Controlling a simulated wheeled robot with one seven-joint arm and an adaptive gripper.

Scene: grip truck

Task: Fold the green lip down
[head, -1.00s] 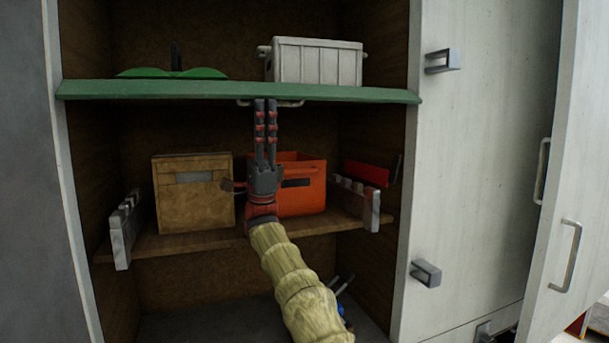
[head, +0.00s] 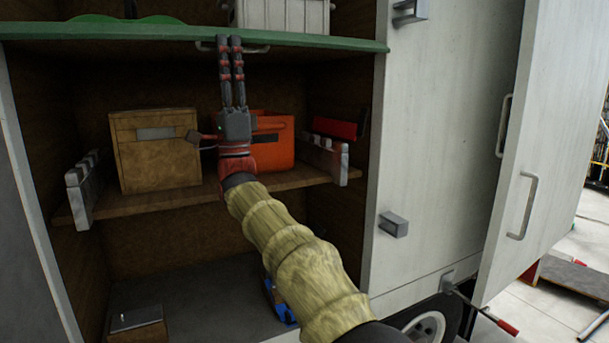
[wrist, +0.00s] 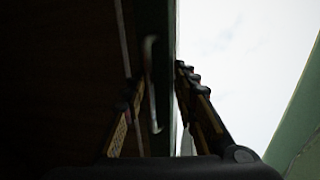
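The green lip (head: 120,33) runs level along the front edge of the upper shelf in the head view, with a pale bar handle (head: 258,49) under it. My gripper (head: 230,40) points up from below, with its fingertips at the handle and lip. In the wrist view the handle (wrist: 152,85) and the dark edge of the lip (wrist: 169,50) show between the two fingers of my gripper (wrist: 160,75). The fingers stand apart, one on each side. Whether either finger touches the handle is too dark to tell.
A tan box (head: 158,150) and an orange bin (head: 272,142) stand on the lower shelf (head: 150,212) behind my arm. A grey crate (head: 285,14) stands above the lip. An open cabinet door (head: 535,130) is on the right. The compartment floor (head: 215,295) is mostly clear.

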